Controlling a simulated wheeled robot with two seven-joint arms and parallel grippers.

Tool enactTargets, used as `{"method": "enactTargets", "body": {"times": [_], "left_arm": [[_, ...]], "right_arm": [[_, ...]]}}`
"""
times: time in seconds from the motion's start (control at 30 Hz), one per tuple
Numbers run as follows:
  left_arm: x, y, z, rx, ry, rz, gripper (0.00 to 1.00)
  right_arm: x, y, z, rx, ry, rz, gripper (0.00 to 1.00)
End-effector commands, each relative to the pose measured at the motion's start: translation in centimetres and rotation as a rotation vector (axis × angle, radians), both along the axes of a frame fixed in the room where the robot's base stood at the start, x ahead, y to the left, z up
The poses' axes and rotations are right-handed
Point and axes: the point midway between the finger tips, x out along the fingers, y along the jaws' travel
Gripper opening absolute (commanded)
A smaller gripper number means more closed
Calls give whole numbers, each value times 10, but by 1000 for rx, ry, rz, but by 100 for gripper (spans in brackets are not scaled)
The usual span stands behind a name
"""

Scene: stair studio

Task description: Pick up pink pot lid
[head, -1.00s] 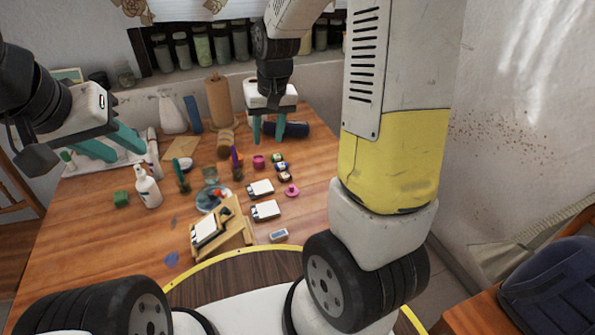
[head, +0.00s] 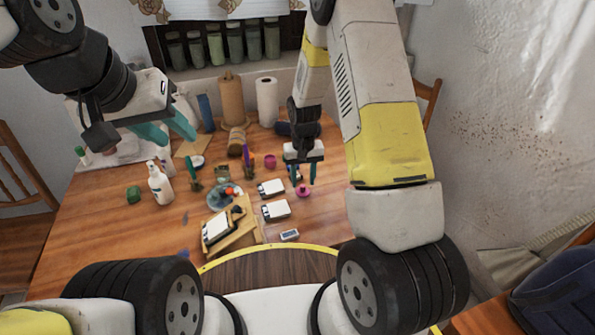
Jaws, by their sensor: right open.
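The pink pot lid (head: 303,191) is a small round disc with a knob, lying on the wooden table right of the white cards. My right gripper (head: 302,182) is open, fingers pointing down, directly over the lid with a finger to each side in the picture. Whether the fingertips touch the lid or table I cannot tell. The pink pot (head: 270,161) stands a little behind and left of the lid. My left gripper (head: 181,140) is open and empty, high over the table's left part.
White cards (head: 276,210) and a wooden stand (head: 245,233) lie left of the lid. A small eraser-like block (head: 289,235) lies in front. The table front right is clear.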

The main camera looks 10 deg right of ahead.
Motion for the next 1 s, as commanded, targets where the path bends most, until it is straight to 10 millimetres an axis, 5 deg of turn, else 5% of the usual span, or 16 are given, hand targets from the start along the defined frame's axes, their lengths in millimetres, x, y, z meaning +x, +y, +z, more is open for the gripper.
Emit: {"method": "enactTargets", "body": {"times": [0.17, 0.43, 0.67, 1.0], "left_arm": [[0, 0, 0, 0, 0, 0, 36], [0, 0, 0, 0, 0, 0, 36], [0, 0, 0, 0, 0, 0, 36], [0, 0, 0, 0, 0, 0, 36]], "right_arm": [[0, 0, -23, 0, 0, -1, 41], [1, 0, -26, 0, -2, -1, 41], [1, 0, -26, 0, -2, -1, 0], [1, 0, -25, 0, -2, -1, 0]]}}
